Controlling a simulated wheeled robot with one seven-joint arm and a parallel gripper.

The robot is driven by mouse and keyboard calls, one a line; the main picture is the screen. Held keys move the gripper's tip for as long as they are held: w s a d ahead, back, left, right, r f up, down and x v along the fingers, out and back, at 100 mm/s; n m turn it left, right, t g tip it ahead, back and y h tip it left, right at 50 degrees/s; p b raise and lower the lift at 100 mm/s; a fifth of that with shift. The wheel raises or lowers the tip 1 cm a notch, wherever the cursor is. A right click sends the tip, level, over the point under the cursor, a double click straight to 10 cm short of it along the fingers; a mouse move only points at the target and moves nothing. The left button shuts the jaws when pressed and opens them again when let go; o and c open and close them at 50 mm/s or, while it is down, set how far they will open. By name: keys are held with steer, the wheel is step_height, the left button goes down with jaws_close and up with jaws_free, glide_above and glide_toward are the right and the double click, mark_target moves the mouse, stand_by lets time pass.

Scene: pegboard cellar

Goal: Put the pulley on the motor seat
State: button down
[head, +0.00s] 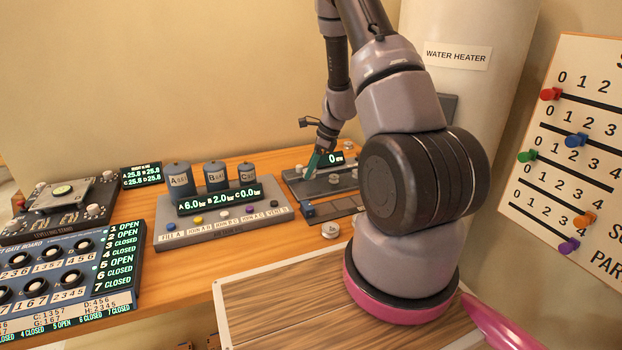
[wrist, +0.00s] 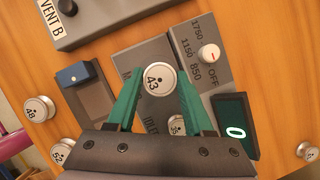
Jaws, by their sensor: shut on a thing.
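In the wrist view a pale round pulley marked 43 (wrist: 158,79) sits between the green fingertips of my gripper (wrist: 160,82), which is shut on it. It is over the grey drive panel (wrist: 203,72); I cannot tell whether it touches a seat below, as the pulley hides that spot. A second pulley (wrist: 177,125) shows on the panel between the fingers, near lettering that looks like IDLE. In the head view my gripper (head: 314,163) is low over the panel at the back, and the held pulley is not clear.
The panel has a speed dial (wrist: 208,53) and a display reading 0 (wrist: 234,125). Loose pulleys marked 48 (wrist: 38,109) and 52 (wrist: 62,150) lie at left, another (wrist: 307,151) at right. A dark tray with a blue block (wrist: 73,74) and the VENT B box (wrist: 90,15) are close.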

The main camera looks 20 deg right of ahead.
steer(key=shift+f, duration=1.85)
steer(key=shift+s+f, duration=0.1)
steer(key=shift+f, duration=0.1)
steer(key=c, duration=0.6)
jaws_free()
steer(key=shift+r, duration=0.1)
